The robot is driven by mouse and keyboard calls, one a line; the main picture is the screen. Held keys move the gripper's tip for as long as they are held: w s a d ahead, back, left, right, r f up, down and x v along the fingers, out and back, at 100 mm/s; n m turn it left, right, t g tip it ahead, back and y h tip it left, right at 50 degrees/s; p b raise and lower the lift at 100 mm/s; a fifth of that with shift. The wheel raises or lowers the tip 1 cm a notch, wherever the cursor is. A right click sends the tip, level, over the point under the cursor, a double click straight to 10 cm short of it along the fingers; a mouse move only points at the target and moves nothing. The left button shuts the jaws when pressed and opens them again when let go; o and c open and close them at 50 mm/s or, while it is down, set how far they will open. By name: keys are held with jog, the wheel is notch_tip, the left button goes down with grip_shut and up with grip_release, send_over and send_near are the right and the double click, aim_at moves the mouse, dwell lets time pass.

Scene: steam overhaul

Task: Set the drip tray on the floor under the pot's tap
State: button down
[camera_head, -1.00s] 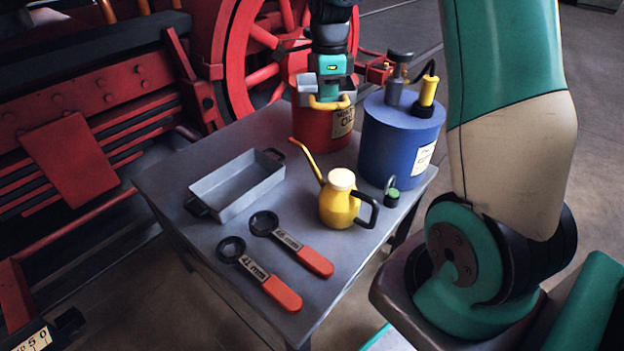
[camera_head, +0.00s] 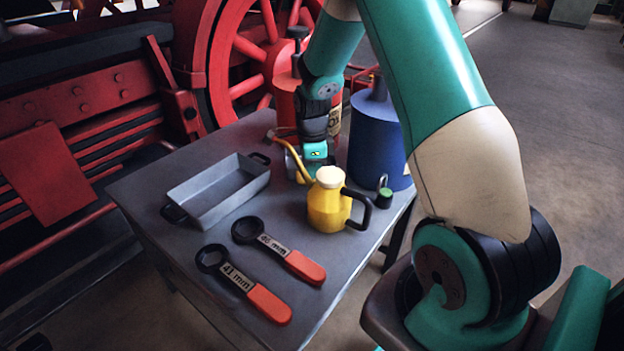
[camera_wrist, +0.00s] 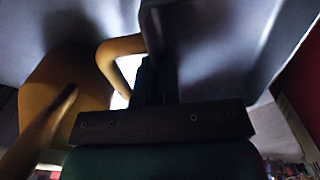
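The drip tray seems to be the grey rectangular tray (camera_head: 196,211) with black end handles, lying on the left part of the grey table.
Two ring spanners (camera_head: 280,252) with red handles lie at the table's (camera_head: 150,190) near side. A red can (camera_head: 284,100) and a blue drum (camera_head: 375,140) stand at the back. A small green-topped item (camera_head: 385,197) sits at right. Open floor (camera_head: 560,130) lies to the right.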

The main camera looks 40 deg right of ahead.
notch_tip(320, 180, down, 2)
jog(key=shift+f, duration=0.1)
jog(key=c, duration=1.8)
grip_release()
jog(key=shift+f, duration=0.1)
jog(key=o, duration=0.5)
jog(key=shift+c, duration=0.2)
